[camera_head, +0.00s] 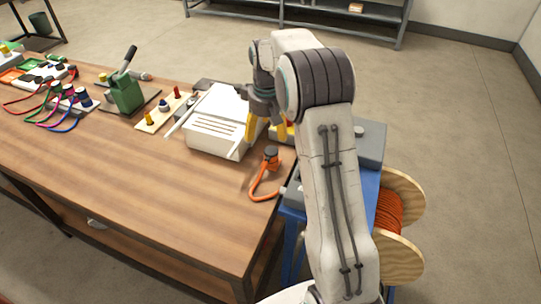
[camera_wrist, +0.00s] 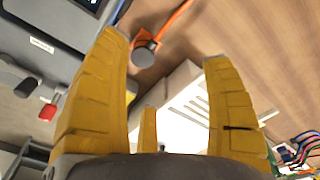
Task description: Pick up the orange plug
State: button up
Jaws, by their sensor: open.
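The orange plug (camera_head: 271,160) sits near the right end of the wooden table, with a dark round cap and an orange cable curling toward the front. In the wrist view the plug (camera_wrist: 144,52) shows its dark round end beyond my fingers, nearer the left fingertip, with its cable running up and right. My gripper (camera_head: 265,128) has yellow fingers and is above the table, just behind the plug in the head view. In the wrist view my gripper (camera_wrist: 165,50) is open, with nothing held between the fingers.
A white slotted box (camera_head: 213,122) stands close to the left of my gripper. A green block with a lever (camera_head: 125,95) and connector boards with coloured cables (camera_head: 72,100) are farther left. A wooden reel of orange cable (camera_head: 388,212) is off the right end. The front tabletop (camera_head: 150,185) is clear.

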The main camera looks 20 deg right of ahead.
jog(key=g+p, duration=0.1)
send_over(271, 150)
jog(key=shift+n, duration=0.3)
jog(key=f, duration=0.9)
jog(key=shift+s+a+f, duration=0.2)
jog(key=shift+s, duration=0.1)
jog(key=shift+w+d+f+p, duration=0.1)
jog(key=shift+f+p, duration=0.2)
jog(key=shift+f, duration=0.3)
jog(key=shift+w+d+f+p, duration=0.1)
jog(key=shift+f+p, duration=1)
jog(key=shift+f, duration=2.3)
jog(key=shift+c, duration=0.3)
jog(key=c, duration=1.3)
jog(key=shift+r, duration=0.15)
